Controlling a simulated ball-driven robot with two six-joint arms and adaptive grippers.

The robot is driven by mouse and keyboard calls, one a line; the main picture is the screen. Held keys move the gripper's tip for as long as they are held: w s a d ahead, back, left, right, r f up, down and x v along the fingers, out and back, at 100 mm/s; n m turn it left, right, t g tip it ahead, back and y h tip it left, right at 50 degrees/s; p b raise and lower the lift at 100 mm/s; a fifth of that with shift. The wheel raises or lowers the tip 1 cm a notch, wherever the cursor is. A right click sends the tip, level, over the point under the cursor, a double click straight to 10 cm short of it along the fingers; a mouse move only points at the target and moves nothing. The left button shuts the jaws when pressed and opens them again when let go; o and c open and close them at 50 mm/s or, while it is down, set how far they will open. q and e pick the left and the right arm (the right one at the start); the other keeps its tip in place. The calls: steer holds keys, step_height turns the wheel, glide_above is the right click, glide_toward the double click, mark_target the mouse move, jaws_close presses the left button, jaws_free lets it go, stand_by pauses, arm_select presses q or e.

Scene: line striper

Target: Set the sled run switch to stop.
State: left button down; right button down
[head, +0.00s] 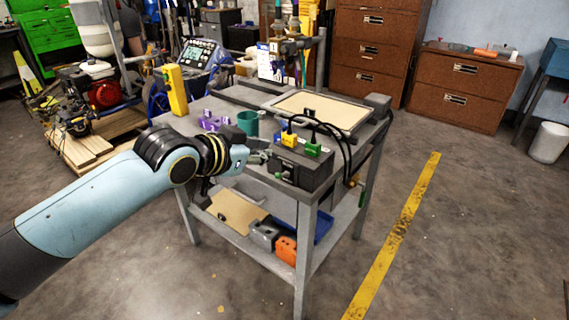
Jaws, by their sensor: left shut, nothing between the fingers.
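A dark grey control box (305,168) sits at the near right corner of the grey cart's top. A yellow plug (289,140) and a green plug (312,149) with black cables stand on it. Small controls, one with a green spot (278,175), show on its front face; which one is the sled run switch, and its setting, are too small to tell. My left gripper (264,153) is shut and empty, with its fingertips close to the box's left end. I cannot tell whether they touch it. My right gripper is not in view.
The cart top (380,130) also holds a teal cup (248,123), purple parts (213,122), a yellow upright device (175,90) and a framed beige panel (318,110). Black cables loop over the box's right side. The lower shelf holds an orange block (287,250) and a blue tray (318,226).

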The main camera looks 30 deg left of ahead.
arm_select(q)
glide_above(282, 175)
steer(key=d, duration=0.2)
step_height(282, 175, down, 5)
steer(key=shift+s+a+f+b, duration=0.2)
steer(key=shift+s+f, duration=0.1)
steer(key=shift+f, duration=0.3)
steer(key=shift+s+a+f+b, duration=0.1)
steer(key=shift+s+a+f, duration=0.1)
steer(key=shift+s+f, duration=0.25)
steer(key=shift+s+a+f+b, duration=0.15)
steer(key=shift+s+a+f, duration=0.05)
steer(key=shift+f, duration=0.5)
